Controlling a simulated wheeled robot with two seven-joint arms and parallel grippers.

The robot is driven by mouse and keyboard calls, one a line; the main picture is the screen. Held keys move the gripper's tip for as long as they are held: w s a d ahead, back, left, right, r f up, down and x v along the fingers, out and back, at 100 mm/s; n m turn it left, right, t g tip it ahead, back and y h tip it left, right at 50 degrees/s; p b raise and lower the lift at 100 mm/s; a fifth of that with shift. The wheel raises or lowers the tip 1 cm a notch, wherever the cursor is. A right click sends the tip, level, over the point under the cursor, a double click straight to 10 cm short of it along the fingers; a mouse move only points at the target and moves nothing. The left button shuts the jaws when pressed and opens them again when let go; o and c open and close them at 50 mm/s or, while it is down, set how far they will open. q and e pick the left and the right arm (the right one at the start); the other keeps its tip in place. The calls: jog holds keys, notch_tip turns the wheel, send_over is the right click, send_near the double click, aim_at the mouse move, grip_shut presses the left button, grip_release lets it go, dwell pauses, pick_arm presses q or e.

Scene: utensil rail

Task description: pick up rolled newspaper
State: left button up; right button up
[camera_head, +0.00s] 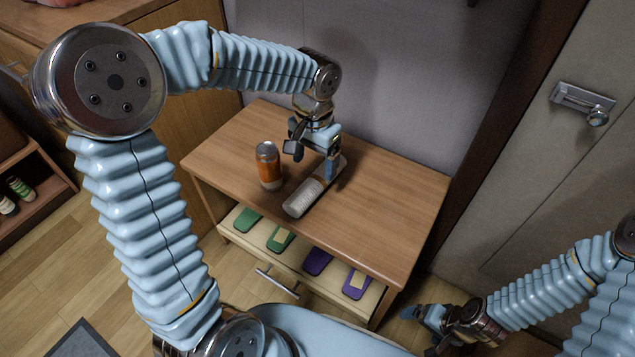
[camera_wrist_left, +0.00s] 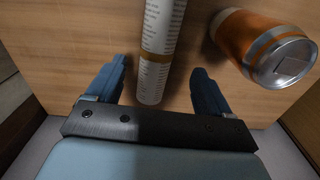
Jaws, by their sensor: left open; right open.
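The rolled newspaper (camera_head: 303,198) is a white printed roll lying on the wooden table, with an orange band around it. It also shows in the left wrist view (camera_wrist_left: 158,45), pointing away from the wrist. My left gripper (camera_head: 322,165) is over the far end of the roll. In the left wrist view its blue fingers (camera_wrist_left: 159,92) are open, one on each side of the roll's near end, with gaps showing on both sides. My right gripper (camera_head: 427,328) is open and empty at the lower right, off the table.
An orange can (camera_head: 268,166) stands close to the left of the newspaper; it shows in the left wrist view (camera_wrist_left: 262,45) right of the fingers. An open drawer (camera_head: 290,262) below the tabletop holds green and purple items. The table's right part is clear.

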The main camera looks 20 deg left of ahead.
aim_at(317, 178)
pick_arm(q)
jog(key=f, duration=0.3)
jog(key=f+b, duration=0.1)
jog(key=f, duration=0.2)
jog(key=shift+d+f, duration=0.2)
jog(key=shift+f, duration=0.05)
jog(key=c, duration=1.2)
